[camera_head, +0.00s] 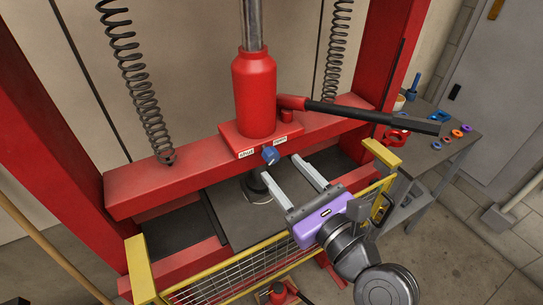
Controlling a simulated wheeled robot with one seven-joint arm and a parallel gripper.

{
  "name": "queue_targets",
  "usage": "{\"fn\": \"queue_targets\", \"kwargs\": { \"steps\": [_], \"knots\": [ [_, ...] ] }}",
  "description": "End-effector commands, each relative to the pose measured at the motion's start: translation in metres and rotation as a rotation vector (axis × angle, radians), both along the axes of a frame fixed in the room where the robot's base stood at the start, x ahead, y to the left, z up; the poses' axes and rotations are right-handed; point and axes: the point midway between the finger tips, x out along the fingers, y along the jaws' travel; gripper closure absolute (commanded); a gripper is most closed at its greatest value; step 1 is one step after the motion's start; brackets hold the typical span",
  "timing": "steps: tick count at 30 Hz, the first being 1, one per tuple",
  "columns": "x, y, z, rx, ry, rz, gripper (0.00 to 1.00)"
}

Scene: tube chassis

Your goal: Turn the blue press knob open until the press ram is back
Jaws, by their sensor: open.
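The blue press knob (270,155) sits on the front of the red jack base, between two small white labels. The red jack cylinder (255,92) stands above it, with a bright steel rod (251,24) rising from its top. My gripper (283,166) is open, its two pale fingers pointing up toward the red crossbeam. The left fingertip is just below the knob and the right one is to its right; no contact can be made out. A dark round part (255,183), perhaps the ram's lower end, shows under the crossbeam, partly hidden by the left finger.
A yellow-framed mesh guard (260,266) crosses in front of the press, below my gripper. A black pump handle (370,114) reaches right from the jack. Two coil springs (145,92) hang beside it. A grey side table (450,150) with coloured parts stands at right.

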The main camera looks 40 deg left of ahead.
Motion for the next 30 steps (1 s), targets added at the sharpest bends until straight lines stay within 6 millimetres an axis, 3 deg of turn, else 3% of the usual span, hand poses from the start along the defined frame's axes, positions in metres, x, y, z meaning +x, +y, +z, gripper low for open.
{"fn": "queue_targets", "kwargs": {
  "steps": [9, 21, 30],
  "knots": [
    [0.016, 0.042, 0.001, -0.001, -0.002, -0.001, 0.48],
    [0.019, 0.050, 0.000, -0.001, -0.004, -0.002, 0.48],
    [0.019, 0.050, 0.000, -0.001, -0.003, -0.002, 1.00]
  ]
}}
